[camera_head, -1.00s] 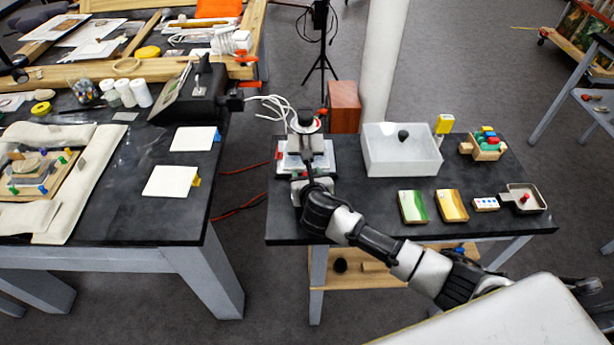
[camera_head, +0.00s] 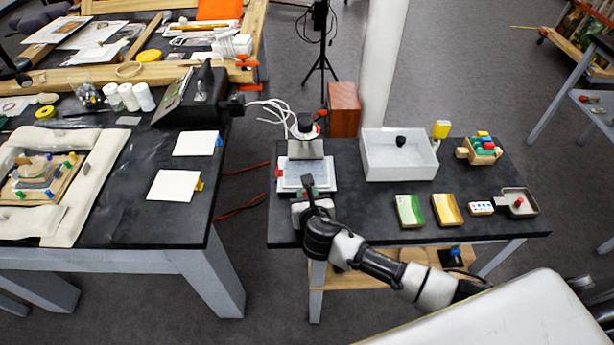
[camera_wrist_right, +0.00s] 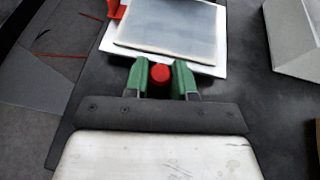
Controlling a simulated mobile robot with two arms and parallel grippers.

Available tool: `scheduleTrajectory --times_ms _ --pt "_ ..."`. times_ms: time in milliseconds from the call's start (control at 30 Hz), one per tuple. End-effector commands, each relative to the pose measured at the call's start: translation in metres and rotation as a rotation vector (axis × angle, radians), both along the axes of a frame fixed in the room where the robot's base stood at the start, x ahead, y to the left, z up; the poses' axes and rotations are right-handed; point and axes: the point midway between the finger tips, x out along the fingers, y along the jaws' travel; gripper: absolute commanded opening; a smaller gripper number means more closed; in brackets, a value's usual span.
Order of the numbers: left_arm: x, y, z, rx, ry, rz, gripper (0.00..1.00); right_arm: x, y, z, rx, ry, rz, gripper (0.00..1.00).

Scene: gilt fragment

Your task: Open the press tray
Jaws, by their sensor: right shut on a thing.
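The press (camera_head: 306,148) stands at the left end of the right-hand dark table, with a grey head and a red part on top. Its white-rimmed tray (camera_head: 331,178) with a grey-blue plate sticks out in front of the head. In the right wrist view the tray (camera_wrist_right: 113,44) lies just ahead of the fingers. My right gripper (camera_wrist_right: 159,78) is shut on the tray's red knob (camera_wrist_right: 160,73), one green finger on each side. In the head view this gripper (camera_head: 308,193) is at the tray's front side, partly hidden by my wrist. My left gripper is not in view.
A white open box (camera_head: 372,168) stands right of the press. Colored boxes (camera_head: 447,210), a small tray with a red knob (camera_head: 517,203) and a wooden block holder (camera_head: 482,150) are farther right. A red-brown block (camera_head: 343,108) stands behind. A gap separates the left table (camera_head: 150,225).

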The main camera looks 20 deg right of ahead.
Motion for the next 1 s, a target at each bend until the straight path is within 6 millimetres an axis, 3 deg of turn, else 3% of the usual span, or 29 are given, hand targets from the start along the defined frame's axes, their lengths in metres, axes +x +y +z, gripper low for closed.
scheduleTrajectory --times_ms 33,200,600,633,767,1000 --pt "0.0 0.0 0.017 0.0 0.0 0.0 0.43 -0.016 0.004 0.005 -0.001 0.01 0.003 0.0" --pt "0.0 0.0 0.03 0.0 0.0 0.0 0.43 -0.048 0.013 0.002 0.001 0.008 0.0 0.0" --pt "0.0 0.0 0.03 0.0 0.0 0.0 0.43 -0.056 0.016 0.0 0.001 0.001 0.0 0.0" --pt "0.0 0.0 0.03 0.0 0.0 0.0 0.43 -0.056 0.016 0.0 0.001 0.001 0.0 0.28" --pt "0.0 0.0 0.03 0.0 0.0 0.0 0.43 -0.056 0.016 0.0 0.001 0.001 0.0 0.48" --pt "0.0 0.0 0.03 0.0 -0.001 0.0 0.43 -0.056 0.016 0.0 0.001 0.002 0.0 0.51"
